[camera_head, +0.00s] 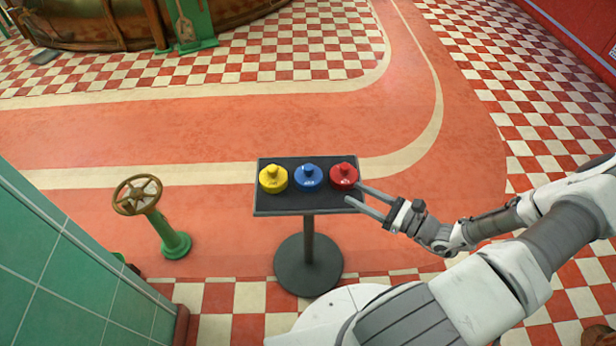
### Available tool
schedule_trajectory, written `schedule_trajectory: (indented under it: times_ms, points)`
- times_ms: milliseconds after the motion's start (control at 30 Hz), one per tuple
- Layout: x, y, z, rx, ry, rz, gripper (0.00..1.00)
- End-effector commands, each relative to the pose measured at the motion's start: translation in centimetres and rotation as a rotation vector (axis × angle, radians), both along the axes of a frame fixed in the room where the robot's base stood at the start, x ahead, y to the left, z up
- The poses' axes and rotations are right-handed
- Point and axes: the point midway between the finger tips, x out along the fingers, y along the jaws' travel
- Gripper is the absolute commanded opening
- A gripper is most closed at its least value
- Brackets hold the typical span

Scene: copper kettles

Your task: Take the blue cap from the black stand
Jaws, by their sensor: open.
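A black stand (263,205) with a flat rectangular top, a post and a round base stands in front of me. Three knobbed caps sit in a row on its top. The blue cap (308,178) is in the middle, the yellow cap (272,179) is at its left and the red cap (343,177) is at its right. My gripper (354,193) reaches in from the right, open, with its fingertips at the stand's right edge close to the red cap. Nothing shows between the fingers. The blue cap lies farther left, apart from my gripper.
A green post with a brass handwheel (137,195) stands left of the stand. A green tiled wall (60,270) fills the lower left. A large copper vessel (130,20) is at the upper left. The red floor (230,125) beyond the stand is clear.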

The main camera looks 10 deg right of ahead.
Motion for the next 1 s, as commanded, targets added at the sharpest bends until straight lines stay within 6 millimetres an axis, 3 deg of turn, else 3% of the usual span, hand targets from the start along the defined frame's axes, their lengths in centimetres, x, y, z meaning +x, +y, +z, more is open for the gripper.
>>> schedule_trajectory:
  times_ms: [400,667,1000]
  points:
    - [6.4,6.1,-0.2,0.000,-0.001,0.005,0.49]
    - [7.9,7.4,-0.1,0.000,0.000,0.003,0.49]
    - [11.1,10.4,0.2,-0.001,-0.001,0.005,0.49]
